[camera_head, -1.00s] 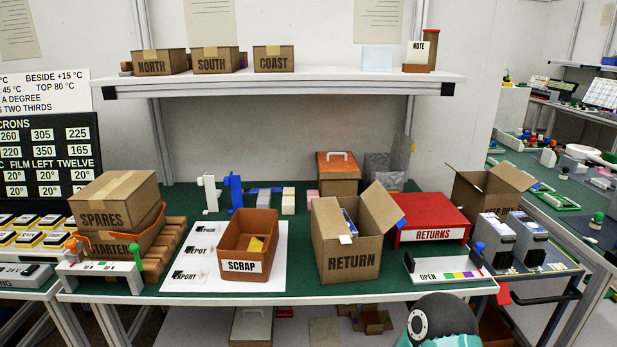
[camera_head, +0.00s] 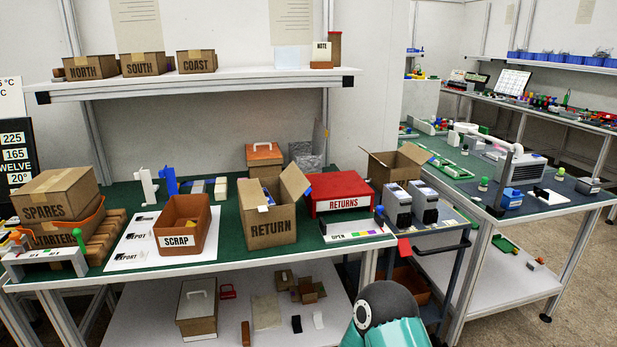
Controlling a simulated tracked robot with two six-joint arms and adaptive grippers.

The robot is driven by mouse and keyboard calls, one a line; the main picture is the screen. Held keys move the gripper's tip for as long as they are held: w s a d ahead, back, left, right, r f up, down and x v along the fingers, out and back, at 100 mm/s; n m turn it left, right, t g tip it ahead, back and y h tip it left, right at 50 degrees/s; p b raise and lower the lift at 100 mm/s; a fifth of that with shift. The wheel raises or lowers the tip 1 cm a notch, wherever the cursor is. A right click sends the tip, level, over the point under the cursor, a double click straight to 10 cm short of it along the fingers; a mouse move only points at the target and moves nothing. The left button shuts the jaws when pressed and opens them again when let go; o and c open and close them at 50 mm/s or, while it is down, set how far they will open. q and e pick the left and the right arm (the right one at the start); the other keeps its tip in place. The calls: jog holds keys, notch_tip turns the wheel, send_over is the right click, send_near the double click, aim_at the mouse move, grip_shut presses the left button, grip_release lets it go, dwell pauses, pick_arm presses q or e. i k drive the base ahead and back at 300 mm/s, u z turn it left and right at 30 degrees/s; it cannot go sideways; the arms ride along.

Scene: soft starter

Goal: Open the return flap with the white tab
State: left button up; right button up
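The cardboard box marked RETURN (camera_head: 270,232) stands on the green bench top. One side flap (camera_head: 294,182) stands up at its right, with a blue tab (camera_head: 307,191) at its edge. A small white tab (camera_head: 263,208) shows at the left front of the box's opening; I cannot tell exactly which flap carries it. Another flap (camera_head: 250,194) shows at the left. Something blue shows inside, and the rest of the inside is hidden. Neither gripper is in view; only a teal and black part of my own body shows at the bottom.
The orange SCRAP bin (camera_head: 186,226) stands close to the left of the box. The red RETURNS case (camera_head: 338,192) is behind right. A white panel marked OPEN (camera_head: 352,233) lies at the front right. The shelf (camera_head: 200,83) hangs above the back.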

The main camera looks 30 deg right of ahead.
aim_at(252, 195)
jog(key=z, duration=0.2)
jog(key=i, duration=0.75)
jog(key=z, duration=1)
jog(key=i, duration=0.5)
jog(key=u, duration=2)
jog(key=k, duration=1.7)
jog(key=z, duration=0.9)
